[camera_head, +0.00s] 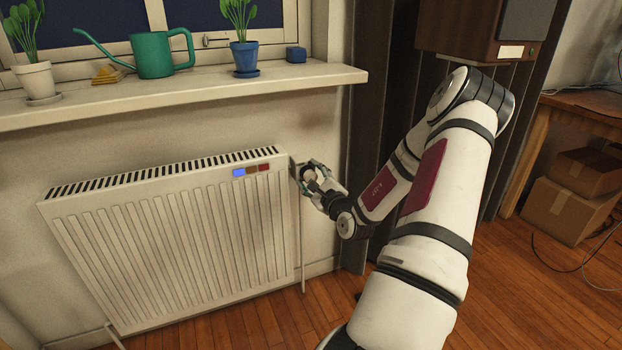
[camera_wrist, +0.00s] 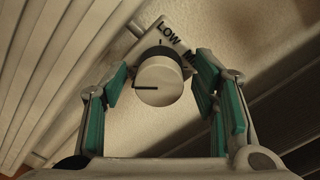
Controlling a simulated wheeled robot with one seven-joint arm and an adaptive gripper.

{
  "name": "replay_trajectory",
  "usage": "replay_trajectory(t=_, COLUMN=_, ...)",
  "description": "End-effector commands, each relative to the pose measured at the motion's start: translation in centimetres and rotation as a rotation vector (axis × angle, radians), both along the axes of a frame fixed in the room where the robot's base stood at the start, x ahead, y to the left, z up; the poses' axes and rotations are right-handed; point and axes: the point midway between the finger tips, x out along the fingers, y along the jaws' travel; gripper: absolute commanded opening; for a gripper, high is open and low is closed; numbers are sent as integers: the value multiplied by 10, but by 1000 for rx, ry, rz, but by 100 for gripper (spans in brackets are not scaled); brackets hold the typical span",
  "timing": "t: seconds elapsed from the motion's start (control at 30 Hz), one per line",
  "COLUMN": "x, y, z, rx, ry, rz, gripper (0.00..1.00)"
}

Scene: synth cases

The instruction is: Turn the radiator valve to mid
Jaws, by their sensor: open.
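The radiator valve knob (camera_wrist: 160,76) is round and pale in the wrist view. A dark line on its face points left. Behind it is a plate (camera_wrist: 172,32) marked "LOW"; more lettering to the right is partly hidden by a finger. My gripper (camera_wrist: 162,84) is open, with one teal-padded finger on each side of the knob; I cannot tell whether either touches it. In the head view my gripper (camera_head: 311,178) is at the radiator's (camera_head: 165,235) upper right end and hides the knob.
A windowsill (camera_head: 200,90) above the radiator holds a green watering can (camera_head: 154,55), potted plants and a small blue block (camera_head: 296,54). A dark curtain (camera_head: 372,110) hangs to the right. Cardboard boxes (camera_head: 565,205) and cables lie farther right. Wooden floor is free in front.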

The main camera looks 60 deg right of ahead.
Motion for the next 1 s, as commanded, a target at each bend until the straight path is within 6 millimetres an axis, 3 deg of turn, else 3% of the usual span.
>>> replay_trajectory(t=0.07, x=0, y=0, z=0, rx=0, ry=0, rz=0, gripper=52)
replay_trajectory(t=0.27, x=0, y=0, z=0, rx=0, ry=0, rz=0, gripper=6)
replay_trajectory(t=0.67, x=0, y=1, z=1, rx=43, ry=-25, rz=1, gripper=6)
replay_trajectory(t=1.0, x=0, y=1, z=2, rx=250, ry=-148, rz=2, gripper=6)
